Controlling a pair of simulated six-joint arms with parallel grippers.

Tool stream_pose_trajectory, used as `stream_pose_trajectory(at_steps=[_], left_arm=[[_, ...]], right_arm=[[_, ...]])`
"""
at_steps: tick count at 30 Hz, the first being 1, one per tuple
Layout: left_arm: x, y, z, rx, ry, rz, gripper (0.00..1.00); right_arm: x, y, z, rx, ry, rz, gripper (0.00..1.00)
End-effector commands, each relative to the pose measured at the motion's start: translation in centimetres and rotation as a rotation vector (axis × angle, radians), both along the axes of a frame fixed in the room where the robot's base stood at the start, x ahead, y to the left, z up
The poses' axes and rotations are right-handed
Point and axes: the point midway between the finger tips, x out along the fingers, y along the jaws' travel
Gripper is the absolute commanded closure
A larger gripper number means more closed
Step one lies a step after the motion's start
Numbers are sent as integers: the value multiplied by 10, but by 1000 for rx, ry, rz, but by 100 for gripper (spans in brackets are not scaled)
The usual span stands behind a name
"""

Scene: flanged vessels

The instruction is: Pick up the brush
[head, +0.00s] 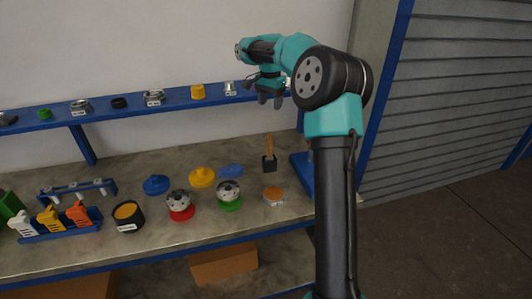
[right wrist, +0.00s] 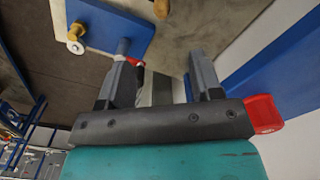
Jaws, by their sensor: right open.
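A brush with a wooden handle (head: 269,144) stands upright at the back right of the workbench, its lower end in or on a small dark block (head: 269,163). I cannot tell whether the block is a holder or the brush's head. My right gripper (head: 271,98) is open, above and behind the brush, near the right end of the shelf. In the right wrist view its two fingers (right wrist: 161,82) are apart, with no brush between them. My left gripper is not in view.
Red-based (head: 180,206) and green-based (head: 228,195) flanged vessels stand left of the brush, near blue (head: 156,185) and yellow (head: 202,177) lids. An orange-topped disc (head: 274,195) lies in front. A blue shelf (head: 130,109) with small parts runs behind. Spray bottles (head: 77,213) stand left.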

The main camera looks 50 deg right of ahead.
Motion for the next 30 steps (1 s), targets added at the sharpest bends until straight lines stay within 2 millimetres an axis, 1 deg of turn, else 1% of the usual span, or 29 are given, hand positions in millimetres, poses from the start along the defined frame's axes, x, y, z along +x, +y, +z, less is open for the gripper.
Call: stream_pose_trajectory(at_steps=[5,8,11,24,27,30], left_arm=[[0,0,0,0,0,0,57],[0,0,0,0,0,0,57],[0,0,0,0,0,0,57],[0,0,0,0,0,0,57],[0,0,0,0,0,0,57],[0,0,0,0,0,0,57]], right_arm=[[0,0,-3,0,1,2,41],[0,1,-11,1,3,3,41],[0,1,-25,1,4,3,41],[0,0,-100,1,3,4,41],[0,0,-114,1,3,5,41],[1,0,-121,0,0,5,41]])
